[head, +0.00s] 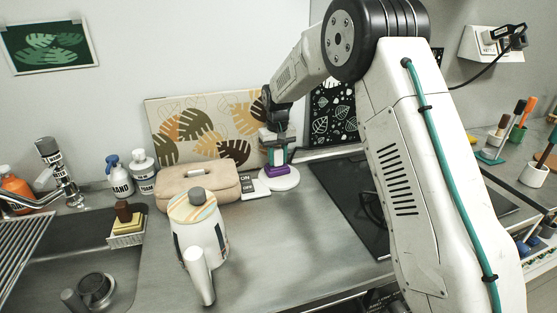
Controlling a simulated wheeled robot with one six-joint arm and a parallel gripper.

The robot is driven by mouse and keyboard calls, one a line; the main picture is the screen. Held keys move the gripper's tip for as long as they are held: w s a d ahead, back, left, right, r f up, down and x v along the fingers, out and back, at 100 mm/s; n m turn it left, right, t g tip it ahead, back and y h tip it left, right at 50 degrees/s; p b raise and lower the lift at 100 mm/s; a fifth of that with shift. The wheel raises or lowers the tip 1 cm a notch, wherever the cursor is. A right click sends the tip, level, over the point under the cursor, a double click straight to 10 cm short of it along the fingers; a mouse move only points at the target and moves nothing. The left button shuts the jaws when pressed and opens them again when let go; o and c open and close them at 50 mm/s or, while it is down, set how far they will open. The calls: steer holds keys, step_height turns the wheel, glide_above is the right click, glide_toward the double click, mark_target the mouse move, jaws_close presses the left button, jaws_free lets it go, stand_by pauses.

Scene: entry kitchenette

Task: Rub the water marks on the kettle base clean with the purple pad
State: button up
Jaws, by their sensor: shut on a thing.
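The kettle base (291,183) is a white round disc on the counter, left of the black hob. My gripper (277,158) points down over it and is shut on the purple pad (276,171). The pad is at the left part of the base, low over its top. I cannot tell whether it touches. The pad and gripper hide part of the base, and water marks are too small to make out. The white kettle (208,243) with a striped lid stands apart, nearer on the counter.
A beige pouch (197,187) and a white ON/OFF switch plate (253,187) are left of the base. A patterned board (205,120) leans behind. The black hob (350,200) is to the right. The sink with a sponge holder (126,232) is at left. Counter right of the kettle is clear.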

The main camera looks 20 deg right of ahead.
steer(key=shift+w, duration=1.2)
steer(key=shift+w+r, duration=0.2)
steer(key=shift+s+f, duration=0.2)
steer(key=shift+s, duration=3.65)
step_height(320, 180, up, 6)
steer(key=shift+r, duration=0.1)
step_height(320, 180, up, 3)
steer(key=shift+f, duration=0.1)
